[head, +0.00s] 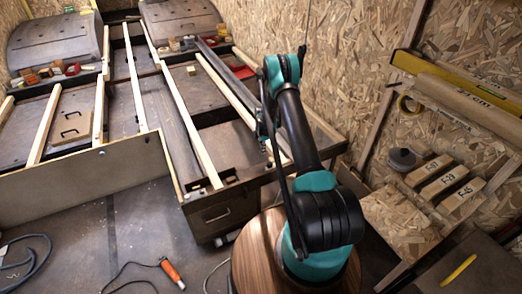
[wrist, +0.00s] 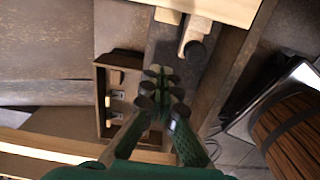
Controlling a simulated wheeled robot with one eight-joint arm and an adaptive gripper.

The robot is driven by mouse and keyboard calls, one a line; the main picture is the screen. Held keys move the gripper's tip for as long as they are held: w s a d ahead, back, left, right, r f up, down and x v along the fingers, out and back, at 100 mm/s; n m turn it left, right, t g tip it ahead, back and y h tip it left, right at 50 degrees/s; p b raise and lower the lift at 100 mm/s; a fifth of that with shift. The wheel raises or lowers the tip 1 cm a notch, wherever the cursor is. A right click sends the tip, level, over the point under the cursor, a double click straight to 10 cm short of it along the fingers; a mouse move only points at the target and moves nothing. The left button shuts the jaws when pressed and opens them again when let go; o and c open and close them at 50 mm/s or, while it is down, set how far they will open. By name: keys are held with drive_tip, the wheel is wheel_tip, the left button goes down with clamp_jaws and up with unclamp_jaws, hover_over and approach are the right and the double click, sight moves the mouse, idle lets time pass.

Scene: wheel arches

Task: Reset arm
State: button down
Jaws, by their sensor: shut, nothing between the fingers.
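My gripper (wrist: 159,76) shows in the wrist view, its two green, dark-tipped fingers close together with nothing held between them. It is above a dark rail and beside a small wooden compartment box. In the head view my black and teal arm rises at right of centre and leans back over the wooden frame. The gripper is hard to make out there, partly behind the arm.
A large wooden frame (head: 70,183) with pale slats fills the left. Two grey wheel arches (head: 55,47) (head: 180,17) stand behind. Shelves with labelled blocks (head: 436,180) are at right. A cable and an orange-handled tool (head: 172,272) lie on the floor.

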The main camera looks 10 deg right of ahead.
drive_tip(key=s+r+m+t, duration=0.1)
drive_tip(key=s+r+m, duration=0.3)
drive_tip(key=r, duration=0.7)
drive_tip(key=s+r+m, duration=0.3)
drive_tip(key=s+r, duration=0.1)
drive_tip(key=r, duration=0.8)
drive_tip(key=s+d+r+m+t, duration=0.1)
drive_tip(key=s+r+m+t, duration=0.1)
drive_tip(key=s+r+m, duration=0.7)
drive_tip(key=s+r+m+t, duration=0.1)
drive_tip(key=s+m, duration=0.4)
drive_tip(key=s, duration=2.1)
drive_tip(key=shift+s+d+r, duration=0.3)
drive_tip(key=shift+d+r, duration=0.05)
drive_tip(key=shift+r, duration=0.35)
